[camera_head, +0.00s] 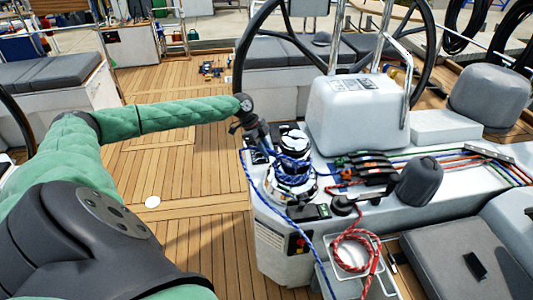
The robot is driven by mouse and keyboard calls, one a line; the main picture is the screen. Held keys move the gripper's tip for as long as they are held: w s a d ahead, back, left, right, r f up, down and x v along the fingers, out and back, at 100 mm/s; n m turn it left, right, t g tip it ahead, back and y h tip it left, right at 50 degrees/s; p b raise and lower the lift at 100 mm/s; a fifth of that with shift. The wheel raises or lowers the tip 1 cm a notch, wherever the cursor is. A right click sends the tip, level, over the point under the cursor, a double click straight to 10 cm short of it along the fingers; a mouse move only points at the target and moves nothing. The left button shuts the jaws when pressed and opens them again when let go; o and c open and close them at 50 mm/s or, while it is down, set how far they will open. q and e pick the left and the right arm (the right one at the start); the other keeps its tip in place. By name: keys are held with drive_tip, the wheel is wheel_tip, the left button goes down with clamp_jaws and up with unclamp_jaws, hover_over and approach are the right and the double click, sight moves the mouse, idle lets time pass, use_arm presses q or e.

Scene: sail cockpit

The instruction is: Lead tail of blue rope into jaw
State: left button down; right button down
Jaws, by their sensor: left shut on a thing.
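The blue rope (250,179) wraps around the drum of a silver and black winch (289,180) on the white cockpit console. A length of it runs from beside my left gripper (262,146) down the console's front left edge to the bottom of the picture. My left gripper is just left of the winch top, shut on the blue rope, its fingertips small and dark. The jaw (294,143) is the ring at the winch top; whether rope lies in it is too small to tell. My right gripper is not in view.
Right of the winch are black rope clutches (368,168), a dark covered winch (418,181) and a white pod (356,112). A coiled red rope (355,250) hangs at a wire basket below. The steering wheel (243,50) stands behind. The teak deck (190,190) at left is mostly clear.

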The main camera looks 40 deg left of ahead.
use_arm(q)
drive_tip(key=shift+w+a+m+g, duration=0.3)
drive_tip(key=shift+w+a+m, duration=0.1)
drive_tip(key=shift+a+m, duration=0.15)
drive_tip(key=shift+w+a+f+m+g+b, duration=0.1)
drive_tip(key=shift+w+a+m+g+b, duration=0.6)
drive_tip(key=shift+w+m+b, duration=0.45)
drive_tip(key=c, duration=1.3)
unclamp_jaws()
drive_tip(key=shift+s+a, duration=0.1)
drive_tip(key=shift+s, duration=0.2)
drive_tip(key=o, duration=0.5)
drive_tip(key=shift+c, duration=0.2)
